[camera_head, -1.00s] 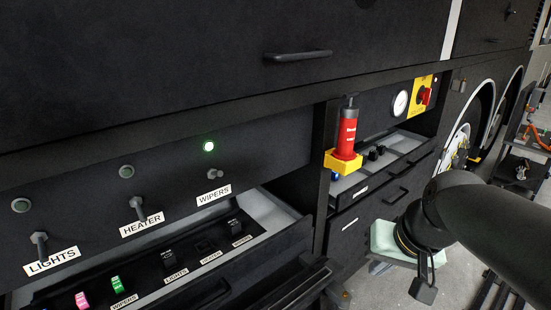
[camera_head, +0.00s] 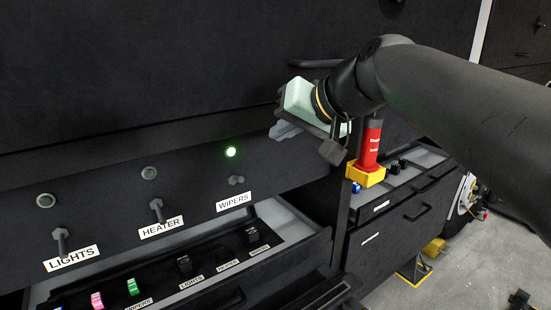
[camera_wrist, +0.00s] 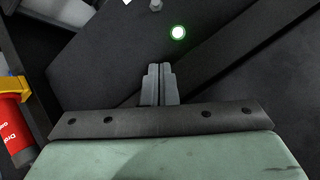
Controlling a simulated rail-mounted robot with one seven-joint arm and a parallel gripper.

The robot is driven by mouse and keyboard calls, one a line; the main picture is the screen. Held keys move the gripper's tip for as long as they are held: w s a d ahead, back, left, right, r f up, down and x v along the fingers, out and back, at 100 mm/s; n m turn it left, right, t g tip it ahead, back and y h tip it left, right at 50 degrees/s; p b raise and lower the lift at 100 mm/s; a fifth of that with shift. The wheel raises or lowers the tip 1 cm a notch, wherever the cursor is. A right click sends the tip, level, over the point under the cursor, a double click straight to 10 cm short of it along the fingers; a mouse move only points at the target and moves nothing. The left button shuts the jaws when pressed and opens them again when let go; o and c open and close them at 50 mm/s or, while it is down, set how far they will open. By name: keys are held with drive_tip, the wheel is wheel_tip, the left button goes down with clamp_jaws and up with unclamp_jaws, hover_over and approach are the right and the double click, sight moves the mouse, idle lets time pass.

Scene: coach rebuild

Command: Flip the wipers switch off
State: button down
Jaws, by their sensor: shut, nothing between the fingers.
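The wipers switch (camera_head: 236,180) is a small toggle above the WIPERS label (camera_head: 234,202) on the dark panel. Its lever looks shorter from here than the other two, and its exact tilt is hard to tell. The round lamp (camera_head: 231,152) above it glows green; it also glows in the wrist view (camera_wrist: 178,33). My gripper (camera_head: 276,131) is up and right of the lamp, in front of the panel, apart from the switch. Its fingers (camera_wrist: 158,70) are shut and empty. In the wrist view, part of the toggle (camera_wrist: 156,5) shows at the top edge.
The heater switch (camera_head: 157,211) and lights switch (camera_head: 61,242) are to the left, their lamps unlit. An open drawer (camera_head: 318,240) with labelled rockers juts out below. A red cylinder (camera_head: 370,147) in a yellow holder (camera_head: 366,174) stands right of the panel, close below my wrist.

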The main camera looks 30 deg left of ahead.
drive_tip(key=p, duration=0.1)
hover_over(237, 179)
drive_tip(key=w+d, duration=0.2)
drive_tip(key=w, duration=0.2)
drive_tip(key=f, duration=0.5)
drive_tip(key=shift+s+d+f, duration=0.2)
drive_tip(key=shift+s, duration=0.05)
drive_tip(key=s+f, duration=0.2)
drive_tip(key=f, duration=0.1)
drive_tip(key=shift+s+a+f, duration=0.15)
drive_tip(key=shift+s+f, duration=0.05)
drive_tip(key=shift+f+b, duration=0.15)
drive_tip(key=shift+b, duration=0.2)
drive_tip(key=shift+f+y+b, duration=0.1)
drive_tip(key=shift+y+b, duration=0.2)
drive_tip(key=shift+b, duration=0.75)
drive_tip(key=shift+s+d+b, duration=0.1)
drive_tip(key=shift+d+b, duration=0.1)
drive_tip(key=shift+b, duration=0.3)
